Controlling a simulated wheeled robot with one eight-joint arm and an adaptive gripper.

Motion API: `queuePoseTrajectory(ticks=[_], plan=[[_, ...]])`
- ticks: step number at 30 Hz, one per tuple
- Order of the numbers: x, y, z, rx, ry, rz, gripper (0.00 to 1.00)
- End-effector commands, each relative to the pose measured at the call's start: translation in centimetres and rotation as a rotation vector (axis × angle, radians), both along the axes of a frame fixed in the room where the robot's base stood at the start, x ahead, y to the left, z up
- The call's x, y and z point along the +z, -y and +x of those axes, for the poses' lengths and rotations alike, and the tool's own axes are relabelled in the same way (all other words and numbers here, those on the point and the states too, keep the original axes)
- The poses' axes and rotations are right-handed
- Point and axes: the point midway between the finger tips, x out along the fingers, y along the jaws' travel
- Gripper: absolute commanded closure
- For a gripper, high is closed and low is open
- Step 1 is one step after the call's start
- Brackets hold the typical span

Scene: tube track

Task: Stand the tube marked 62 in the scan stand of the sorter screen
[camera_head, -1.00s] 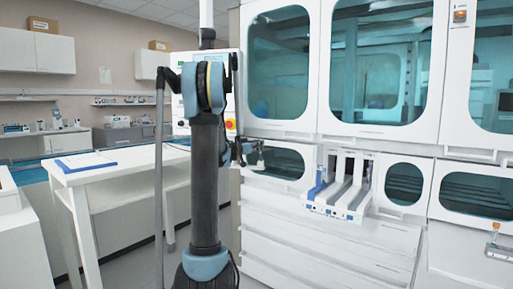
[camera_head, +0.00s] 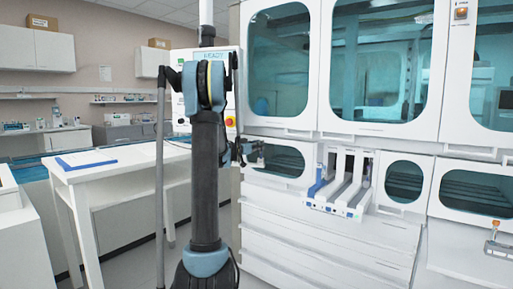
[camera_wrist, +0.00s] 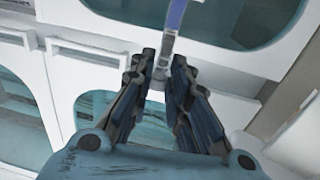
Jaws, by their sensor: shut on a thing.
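My gripper (camera_wrist: 163,72) is shut on a slim tube (camera_wrist: 168,42) in the wrist view. The tube has a pale lower part and a blue-violet upper part that runs out of the top of the picture. Its number cannot be read. In the head view my gripper (camera_head: 255,150) is small and dark, in front of the white machine, to the right of my arm column. The sorter screen (camera_head: 211,54) shows behind the top of my arm and is partly covered by it. Its scan stand cannot be made out.
A white rack with several lanes (camera_head: 341,185) juts from the machine front, right of my gripper. A white table (camera_head: 120,165) with a blue-edged sheet (camera_head: 86,162) stands at left. The white machine (camera_head: 320,240) with teal windows fills the right side.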

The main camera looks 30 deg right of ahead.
Motion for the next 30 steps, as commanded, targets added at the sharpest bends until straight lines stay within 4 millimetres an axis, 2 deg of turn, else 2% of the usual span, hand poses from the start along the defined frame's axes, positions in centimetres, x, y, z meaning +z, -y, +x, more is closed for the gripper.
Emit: queuePoseTrajectory(ticks=[11, 12, 14, 30], plan=[[-0.26, 0.00, -0.01, 0.000, 0.000, 0.000, 0.96], [-0.25, 0.00, -0.01, 0.000, 0.000, 0.000, 0.75], [-0.25, 0.00, -0.01, 0.000, 0.000, 0.000, 0.61], [-0.25, -0.01, 0.00, 0.000, 0.000, 0.000, 0.60]])
